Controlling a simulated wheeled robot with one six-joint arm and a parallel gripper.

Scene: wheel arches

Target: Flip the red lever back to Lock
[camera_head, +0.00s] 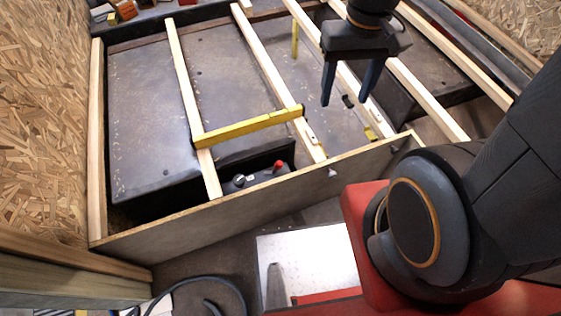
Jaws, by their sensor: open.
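A small red lever (279,164) sticks up from a dark control box (258,178) in the lower middle of the view. The box sits behind the low wooden front board, between two wooden battens. A pale knob (239,180) is on the box to the left of the lever. Any Lock marking is too small to read. My gripper (346,98) is up and to the right of the lever, fingers pointing down, apart and empty. It hangs above the battens and touches nothing that I can see.
A yellow spirit level (248,128) lies across two battens just behind the lever. Several pale battens run front to back over dark wheel-arch boxes (145,120). The wooden front board (215,218) stands before the lever. A chipboard wall (42,110) rises at left.

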